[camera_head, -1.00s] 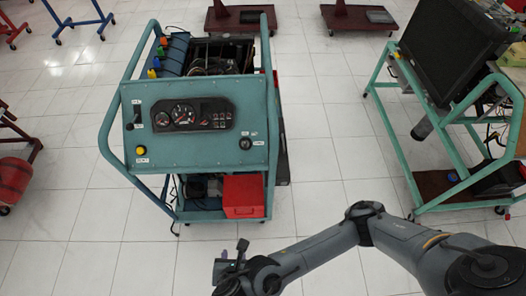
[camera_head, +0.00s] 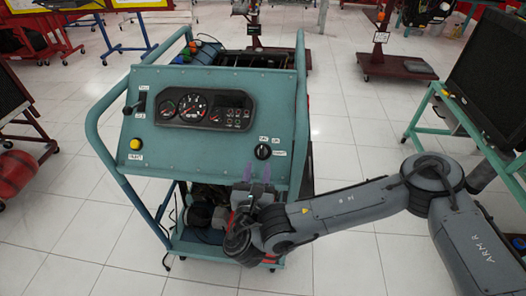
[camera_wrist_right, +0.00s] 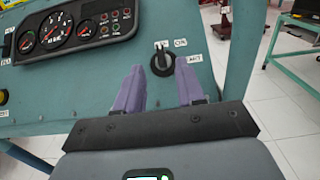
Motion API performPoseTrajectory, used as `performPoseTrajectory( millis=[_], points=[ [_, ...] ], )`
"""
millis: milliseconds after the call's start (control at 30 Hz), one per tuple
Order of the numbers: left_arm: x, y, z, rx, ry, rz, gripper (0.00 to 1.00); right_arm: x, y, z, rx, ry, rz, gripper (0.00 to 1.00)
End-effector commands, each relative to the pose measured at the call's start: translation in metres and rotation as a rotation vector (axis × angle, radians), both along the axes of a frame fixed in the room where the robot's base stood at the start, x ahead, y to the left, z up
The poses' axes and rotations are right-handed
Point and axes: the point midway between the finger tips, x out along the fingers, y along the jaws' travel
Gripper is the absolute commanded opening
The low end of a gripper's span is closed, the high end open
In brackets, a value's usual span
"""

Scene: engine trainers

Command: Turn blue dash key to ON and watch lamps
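The dash key switch (camera_head: 263,152) is a dark round knob at the lower right of the teal engine trainer's sloped panel (camera_head: 190,155). In the right wrist view the key switch (camera_wrist_right: 162,63) has a pale pointer mark near its top, with an ON label at its upper right. The cluster of small lamps (camera_head: 236,115) sits right of the gauges; the lamps (camera_wrist_right: 113,22) show small red and green marks, and I cannot tell if any is lit. My right gripper (camera_head: 257,174) is open and empty, its purple fingers just below the knob, apparently apart from it. My left gripper is out of view.
A yellow button (camera_head: 136,144) and a black lever (camera_head: 139,103) are on the panel's left side. The teal tube frame (camera_head: 300,110) runs up beside the panel, close to my right arm. A trainer with a dark screen (camera_head: 487,75) stands at right.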

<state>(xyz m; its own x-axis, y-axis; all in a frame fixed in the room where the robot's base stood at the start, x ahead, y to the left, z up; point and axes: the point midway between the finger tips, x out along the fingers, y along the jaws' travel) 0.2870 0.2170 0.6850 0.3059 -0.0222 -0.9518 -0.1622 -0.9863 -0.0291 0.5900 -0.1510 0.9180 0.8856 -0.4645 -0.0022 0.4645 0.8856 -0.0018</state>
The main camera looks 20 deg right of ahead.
Motion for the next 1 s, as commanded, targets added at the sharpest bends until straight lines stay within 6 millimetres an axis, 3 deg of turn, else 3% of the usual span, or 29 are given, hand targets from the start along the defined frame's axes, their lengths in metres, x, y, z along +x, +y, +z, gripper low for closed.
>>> performPoseTrajectory(
  millis=[600,1000],
  points=[
    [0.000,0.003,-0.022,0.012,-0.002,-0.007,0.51,0.076,-0.041,0.000,0.000,-0.004,-0.003,0.38],
    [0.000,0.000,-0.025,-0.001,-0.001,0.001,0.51,0.092,-0.049,0.002,0.000,-0.004,0.000,0.38]
  ],
)
